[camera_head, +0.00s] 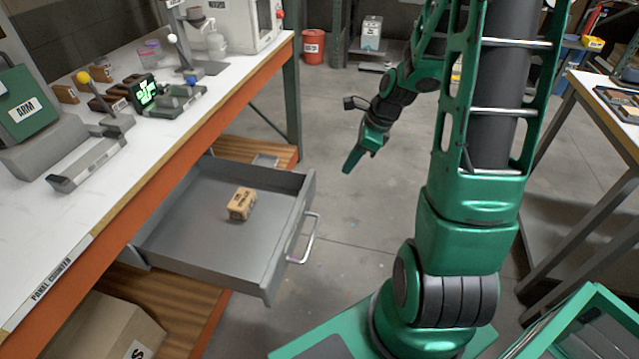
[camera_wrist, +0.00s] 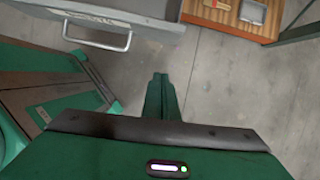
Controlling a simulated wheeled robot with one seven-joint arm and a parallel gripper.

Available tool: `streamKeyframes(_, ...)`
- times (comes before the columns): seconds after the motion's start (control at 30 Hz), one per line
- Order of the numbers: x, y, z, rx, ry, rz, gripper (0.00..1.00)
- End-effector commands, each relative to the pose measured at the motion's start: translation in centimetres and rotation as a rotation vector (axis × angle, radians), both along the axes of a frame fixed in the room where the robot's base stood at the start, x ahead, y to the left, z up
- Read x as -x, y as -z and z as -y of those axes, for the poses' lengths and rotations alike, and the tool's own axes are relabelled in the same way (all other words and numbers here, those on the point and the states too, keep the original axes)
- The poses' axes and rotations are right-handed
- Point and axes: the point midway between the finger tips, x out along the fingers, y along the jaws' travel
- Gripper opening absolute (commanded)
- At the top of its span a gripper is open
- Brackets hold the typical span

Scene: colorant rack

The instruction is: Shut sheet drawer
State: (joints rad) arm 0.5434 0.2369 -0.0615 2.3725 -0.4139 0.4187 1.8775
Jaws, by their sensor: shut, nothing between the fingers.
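A grey drawer (camera_head: 190,262) stands pulled out from under the white counter on the left. A small tan box with lettering (camera_head: 241,204) lies inside it. The drawer front carries a silver bar handle (camera_head: 304,240), which also shows at the top left of the wrist view (camera_wrist: 98,38). My gripper (camera_head: 350,165) hangs over the open floor, to the right of and beyond the drawer handle in the head view. Its green fingers are together and empty. In the wrist view the fingertips (camera_wrist: 160,78) point at bare floor, apart from the handle.
The counter (camera_head: 62,222) has an orange edge and holds several tools and devices. A cardboard box (camera_head: 95,330) sits on the wooden shelf below. Another table (camera_head: 600,110) stands at the right. The floor (camera_head: 345,215) between drawer and my arm is clear. An orange bucket (camera_head: 313,47) stands at the back.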

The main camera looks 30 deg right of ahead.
Motion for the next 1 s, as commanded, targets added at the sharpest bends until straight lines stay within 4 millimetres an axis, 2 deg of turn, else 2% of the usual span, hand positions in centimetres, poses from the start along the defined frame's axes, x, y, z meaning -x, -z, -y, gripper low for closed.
streamKeyframes(0.27, -1.0, 1.6, -0.4, -0.035, 0.065, -0.005, 0.0)
streamKeyframes(0.83, -3.3, 9.9, -2.8, -0.034, 0.061, -0.006, 0.0)
streamKeyframes(1.0, -5.0, 9.9, -4.5, -0.032, 0.059, -0.003, 0.0)
